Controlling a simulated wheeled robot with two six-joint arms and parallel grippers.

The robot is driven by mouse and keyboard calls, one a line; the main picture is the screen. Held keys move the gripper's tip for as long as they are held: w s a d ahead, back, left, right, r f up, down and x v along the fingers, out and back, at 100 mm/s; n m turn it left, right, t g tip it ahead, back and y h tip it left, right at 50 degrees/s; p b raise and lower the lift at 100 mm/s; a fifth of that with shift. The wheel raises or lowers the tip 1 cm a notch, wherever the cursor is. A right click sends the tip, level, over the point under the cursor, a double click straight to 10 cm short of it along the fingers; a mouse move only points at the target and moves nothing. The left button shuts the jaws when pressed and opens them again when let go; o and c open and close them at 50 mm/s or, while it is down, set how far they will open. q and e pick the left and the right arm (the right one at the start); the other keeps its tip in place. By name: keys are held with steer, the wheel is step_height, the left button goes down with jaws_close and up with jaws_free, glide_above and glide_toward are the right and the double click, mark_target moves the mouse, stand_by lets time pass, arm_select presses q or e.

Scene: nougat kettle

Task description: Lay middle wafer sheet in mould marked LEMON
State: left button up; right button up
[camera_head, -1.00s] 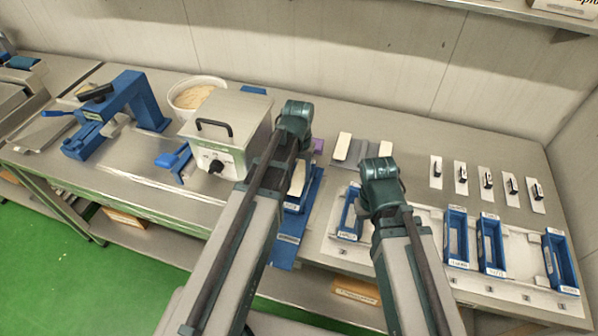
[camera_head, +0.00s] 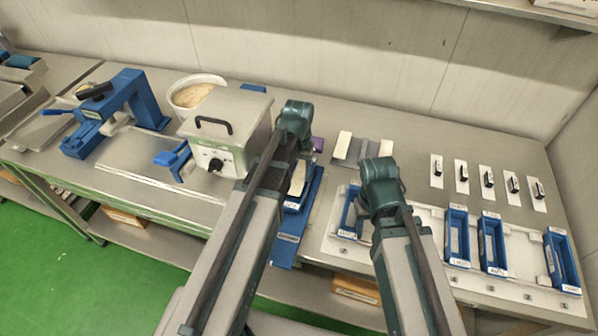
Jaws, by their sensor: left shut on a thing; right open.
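Two cream wafer sheets (camera_head: 342,145) lie at the left and right sides of a grey mat, with a bare gap between them. My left gripper (camera_head: 297,165) is over the blue tray left of the mat, its fingers mostly hidden by its own arm. A cream sheet (camera_head: 298,180) shows at it, and it is shut on this sheet. Blue moulds stand on a white board: one at the left (camera_head: 348,211), two in the middle (camera_head: 457,238) (camera_head: 491,243), one at the right (camera_head: 561,262). Their labels are too small to read. My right gripper (camera_head: 364,228) is open beside the left mould, partly hidden.
A grey kettle box (camera_head: 228,125) stands left of my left arm, with a white tub (camera_head: 192,92) behind it. A blue press (camera_head: 120,110) is further left. Several white cards with black pieces (camera_head: 488,178) lie behind the moulds. The worktop behind the mat is clear.

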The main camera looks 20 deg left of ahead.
arm_select(q)
steer(key=shift+f, duration=0.2)
stand_by(0.4)
steer(key=o, duration=1.6)
steer(key=shift+r, duration=0.1)
step_height(320, 180, up, 8)
steer(key=p, duration=0.7)
steer(key=shift+p, duration=0.35)
